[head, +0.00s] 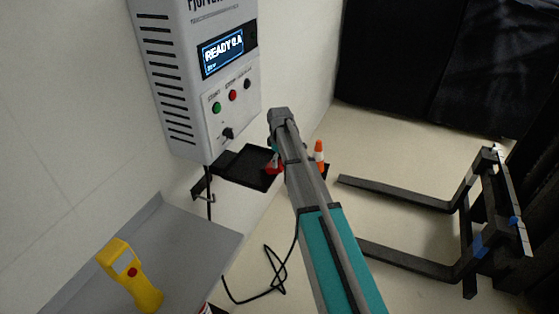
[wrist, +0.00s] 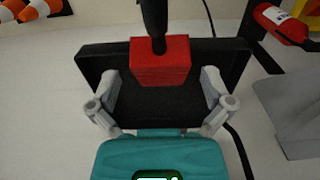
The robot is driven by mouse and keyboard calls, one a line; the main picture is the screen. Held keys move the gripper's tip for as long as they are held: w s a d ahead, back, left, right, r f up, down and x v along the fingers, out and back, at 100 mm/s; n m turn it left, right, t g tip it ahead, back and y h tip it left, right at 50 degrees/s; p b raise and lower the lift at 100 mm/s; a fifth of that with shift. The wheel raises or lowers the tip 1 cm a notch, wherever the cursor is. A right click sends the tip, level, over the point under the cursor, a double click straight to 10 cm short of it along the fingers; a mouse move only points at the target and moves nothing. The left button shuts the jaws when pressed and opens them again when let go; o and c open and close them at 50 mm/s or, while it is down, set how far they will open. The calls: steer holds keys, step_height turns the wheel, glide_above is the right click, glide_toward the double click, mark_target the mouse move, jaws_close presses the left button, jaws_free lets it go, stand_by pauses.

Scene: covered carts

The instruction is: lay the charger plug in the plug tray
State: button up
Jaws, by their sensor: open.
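The charger plug (wrist: 160,62) is a red block with a black cable end, in the upper middle of the wrist view. It lies over the black plug tray (wrist: 95,62), and its cable end crosses the tray's far edge. My gripper (wrist: 160,82) is open, with one grey finger on each side, apart from the plug. In the head view the tray (head: 244,166) sits by the wall below the charger box. A red part of the plug (head: 272,165) shows there beside my arm, which hides the rest.
The charger box (head: 205,85) hangs on the wall. A grey shelf (head: 195,235) holds a yellow handheld device (head: 130,276). An orange cone (head: 319,152) stands beyond my arm. Black forks (head: 400,193) extend at right. A black cable (head: 265,293) loops on the floor.

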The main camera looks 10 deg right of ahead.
mark_target(279, 163)
steer(key=shift+f+b, duration=1.55)
steer(key=shift+f, duration=0.35)
steer(key=c, duration=1.2)
steer(key=shift+w+a, duration=0.1)
steer(key=shift+a, duration=0.05)
